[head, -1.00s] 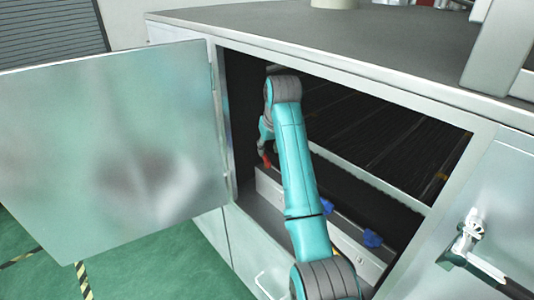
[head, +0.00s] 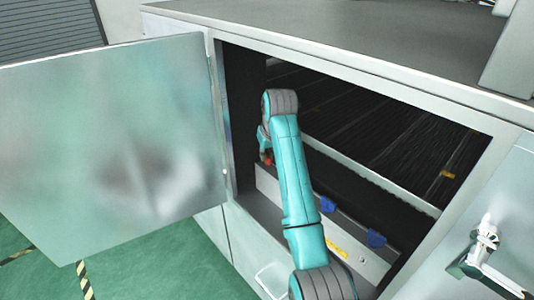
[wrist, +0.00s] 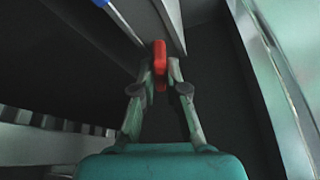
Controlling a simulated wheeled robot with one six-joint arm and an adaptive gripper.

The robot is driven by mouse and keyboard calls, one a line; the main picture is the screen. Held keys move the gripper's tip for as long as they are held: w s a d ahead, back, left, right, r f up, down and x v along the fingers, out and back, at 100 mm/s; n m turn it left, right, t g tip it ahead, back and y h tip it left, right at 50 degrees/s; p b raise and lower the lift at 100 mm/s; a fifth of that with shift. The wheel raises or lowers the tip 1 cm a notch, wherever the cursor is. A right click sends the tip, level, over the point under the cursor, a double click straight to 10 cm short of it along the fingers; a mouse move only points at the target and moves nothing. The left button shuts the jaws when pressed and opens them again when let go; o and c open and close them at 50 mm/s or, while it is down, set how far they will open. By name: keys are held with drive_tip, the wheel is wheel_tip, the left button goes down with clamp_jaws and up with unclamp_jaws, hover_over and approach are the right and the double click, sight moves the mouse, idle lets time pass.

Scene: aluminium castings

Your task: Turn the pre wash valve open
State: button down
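A small red valve handle (wrist: 160,56) stands by the light metal rail, between the two fingertips of my gripper (wrist: 161,72) in the wrist view. The fingers are drawn in close on both sides of it, and it looks gripped. In the head view, a bit of the red handle (head: 267,158) shows at the left inside the open cabinet, below my wrist. My arm reaches in through the opening and hides most of the gripper there. No label on the handle can be read.
Blue handles (head: 327,205) (head: 376,238) sit farther right along the rail (head: 352,262), near a yellow label (head: 337,247). The open cabinet door (head: 110,150) stands to the left. The cabinet's frame and dark inner wall lie close to my arm.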

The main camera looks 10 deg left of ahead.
drive_tip(key=n+g+y, duration=0.1)
drive_tip(key=n, duration=0.3)
drive_tip(key=shift+n, duration=0.3)
idle(0.3)
drive_tip(key=c, duration=1.2)
unclamp_jaws()
drive_tip(key=v, duration=0.7)
drive_tip(key=shift+d+r, duration=0.2)
drive_tip(key=shift+d, duration=0.05)
